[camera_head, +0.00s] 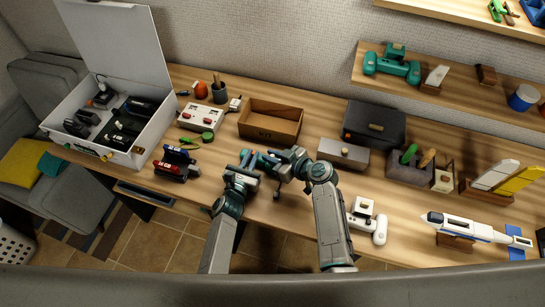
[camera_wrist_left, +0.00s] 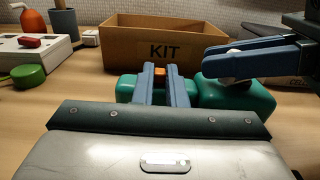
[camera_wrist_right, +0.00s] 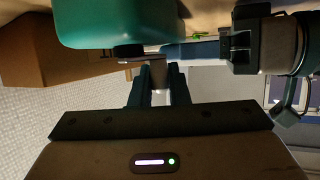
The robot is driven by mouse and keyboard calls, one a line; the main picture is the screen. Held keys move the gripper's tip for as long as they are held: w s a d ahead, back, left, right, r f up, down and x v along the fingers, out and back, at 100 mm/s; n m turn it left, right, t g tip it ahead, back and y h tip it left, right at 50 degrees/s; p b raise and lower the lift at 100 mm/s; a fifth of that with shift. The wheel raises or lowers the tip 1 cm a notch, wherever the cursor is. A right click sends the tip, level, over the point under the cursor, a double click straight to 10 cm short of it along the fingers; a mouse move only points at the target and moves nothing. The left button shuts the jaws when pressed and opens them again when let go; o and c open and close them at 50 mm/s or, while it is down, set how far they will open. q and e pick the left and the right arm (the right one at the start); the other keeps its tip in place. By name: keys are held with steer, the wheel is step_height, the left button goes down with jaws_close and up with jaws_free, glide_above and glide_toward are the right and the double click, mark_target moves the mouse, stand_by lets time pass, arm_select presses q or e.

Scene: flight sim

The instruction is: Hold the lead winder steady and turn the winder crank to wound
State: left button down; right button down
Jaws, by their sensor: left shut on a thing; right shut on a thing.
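The lead winder (camera_wrist_left: 240,95), with rounded teal parts, stands on the table in front of the box marked KIT. It is mostly hidden by my grippers in the head view. My left gripper (camera_wrist_left: 161,72) is shut on the winder's smaller teal part, with a small orange piece showing between the fingertips. My right gripper (camera_wrist_right: 160,78) is shut on the pale winder crank (camera_wrist_right: 159,86), just beside a teal part of the winder. In the left wrist view its fingers reach in from the right, above the larger teal part. The crank's exact angle is hard to tell.
The open KIT box (camera_head: 270,122) is right behind the winder. Red and dark connectors (camera_head: 175,164) lie to the left. A grey block (camera_head: 343,153) and a white device (camera_head: 368,220) are to the right. A white case (camera_head: 140,155) stands at far left.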

stand_by(0.3)
steer(key=c, duration=1.4)
jaws_free()
